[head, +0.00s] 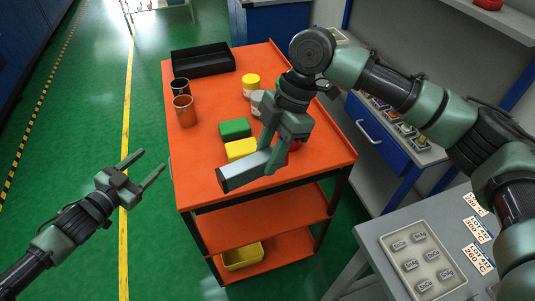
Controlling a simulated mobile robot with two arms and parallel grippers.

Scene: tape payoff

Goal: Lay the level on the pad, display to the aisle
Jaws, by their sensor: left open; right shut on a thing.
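A grey, bar-shaped thing with a dark end face (243,172), which I take for the level, is in my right gripper (274,158), low over the front part of the orange cart top (195,165). The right gripper is shut on it, pointing down from the upper right. I cannot tell whether the bar touches the cart top, and no display can be made out on it. My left gripper (152,163) is open and empty, over the green floor left of the cart. I cannot make out a pad; the arm hides part of the cart top.
The cart top holds a black tray (203,60), a dark cup (180,87), a brown cup (184,111), a yellow-lidded jar (251,86), a green box (235,128) and a yellow box (240,149) close to the bar. A grey tray (388,238) is at right. The left aisle is clear.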

